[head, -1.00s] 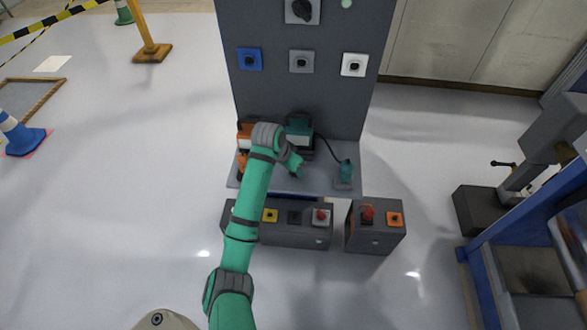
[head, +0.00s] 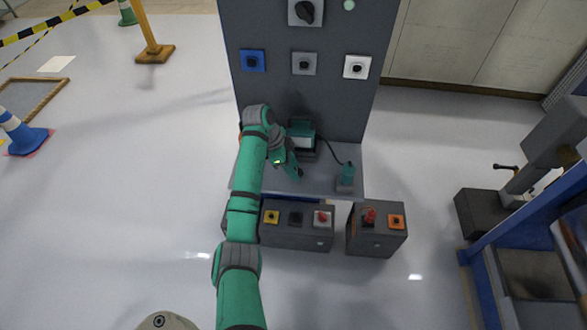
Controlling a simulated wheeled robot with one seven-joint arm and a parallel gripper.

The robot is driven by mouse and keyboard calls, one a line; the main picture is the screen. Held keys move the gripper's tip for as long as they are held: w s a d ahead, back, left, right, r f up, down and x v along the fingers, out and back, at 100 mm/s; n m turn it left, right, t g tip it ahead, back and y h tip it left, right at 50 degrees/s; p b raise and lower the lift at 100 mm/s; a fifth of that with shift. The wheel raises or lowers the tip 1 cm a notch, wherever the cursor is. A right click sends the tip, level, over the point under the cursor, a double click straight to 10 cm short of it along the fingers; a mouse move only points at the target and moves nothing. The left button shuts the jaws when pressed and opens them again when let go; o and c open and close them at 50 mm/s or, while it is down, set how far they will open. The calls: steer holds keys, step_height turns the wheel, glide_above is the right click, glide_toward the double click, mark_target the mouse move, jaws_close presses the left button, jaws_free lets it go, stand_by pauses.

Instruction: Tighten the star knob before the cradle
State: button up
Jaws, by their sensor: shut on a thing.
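My gripper (head: 297,176) is at the end of the green arm, low over the grey shelf (head: 322,184). It points down just in front of the teal boxy device in its dark cradle (head: 303,154). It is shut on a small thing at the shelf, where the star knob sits. The knob itself is hidden by my fingers and too small to make out.
A teal handpiece (head: 346,174) stands in a grey holder at the shelf's right, joined by a black cable to the boxy device. The upright grey panel (head: 340,103) with switches rises behind. Button boxes (head: 377,236) stand below in front. An orange thing behind my arm is mostly hidden.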

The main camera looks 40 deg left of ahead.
steer(key=shift+m, duration=0.5)
steer(key=o, duration=1)
steer(key=shift+o, duration=0.2)
steer(key=shift+r, duration=0.15)
steer(key=v, duration=1)
steer(key=shift+a+r, duration=0.25)
steer(key=shift+w, duration=0.1)
